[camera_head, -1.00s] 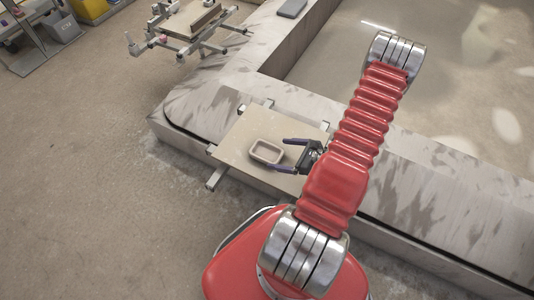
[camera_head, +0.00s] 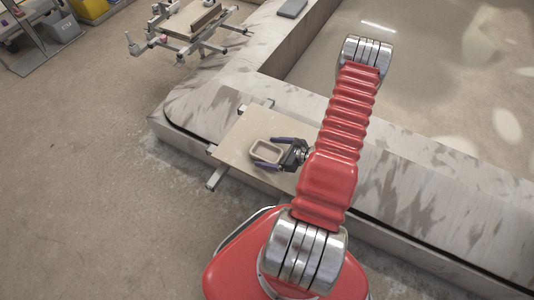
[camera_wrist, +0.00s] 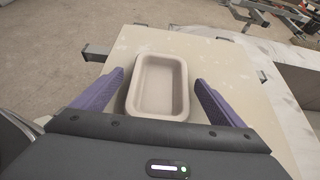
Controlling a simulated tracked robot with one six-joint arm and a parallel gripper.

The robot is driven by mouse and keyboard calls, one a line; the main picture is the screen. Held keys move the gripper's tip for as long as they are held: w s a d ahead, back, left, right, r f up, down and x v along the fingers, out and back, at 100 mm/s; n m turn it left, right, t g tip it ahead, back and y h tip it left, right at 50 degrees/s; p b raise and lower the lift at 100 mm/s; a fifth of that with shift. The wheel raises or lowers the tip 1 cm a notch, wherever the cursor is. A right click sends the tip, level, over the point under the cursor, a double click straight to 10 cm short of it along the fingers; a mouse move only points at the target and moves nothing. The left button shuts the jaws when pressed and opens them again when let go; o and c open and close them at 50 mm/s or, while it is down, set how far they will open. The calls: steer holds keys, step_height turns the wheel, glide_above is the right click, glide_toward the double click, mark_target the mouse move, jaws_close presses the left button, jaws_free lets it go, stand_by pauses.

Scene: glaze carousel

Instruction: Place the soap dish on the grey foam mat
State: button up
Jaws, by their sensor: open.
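The soap dish (camera_head: 265,150) is a beige, rectangular, open-topped dish lying upright on a pale board on the near belt. It also shows in the wrist view (camera_wrist: 159,88). My gripper (camera_head: 263,151) is open, with its purple fingers on either side of the dish. In the wrist view my gripper (camera_wrist: 160,78) has the dish between its fingers, with a narrow gap showing at each side. A flat dark grey piece, which looks like the grey foam mat (camera_head: 292,8), lies on the far belt at the top edge.
The pale board (camera_head: 232,145) sits on a metal frame on the marbled carousel belt (camera_head: 410,190). Another frame with a board and a brown block (camera_head: 206,18) stands at the upper left. A grey bin (camera_head: 62,27) is at the far left. Open floor lies left.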

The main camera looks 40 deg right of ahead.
mark_target(267, 154)
steer(key=shift+x, duration=0.9)
steer(key=shift+c, duration=0.2)
steer(key=c, duration=1.4)
steer(key=shift+r, duration=0.2)
step_height(267, 154, up, 10)
steer(key=shift+f, duration=0.15)
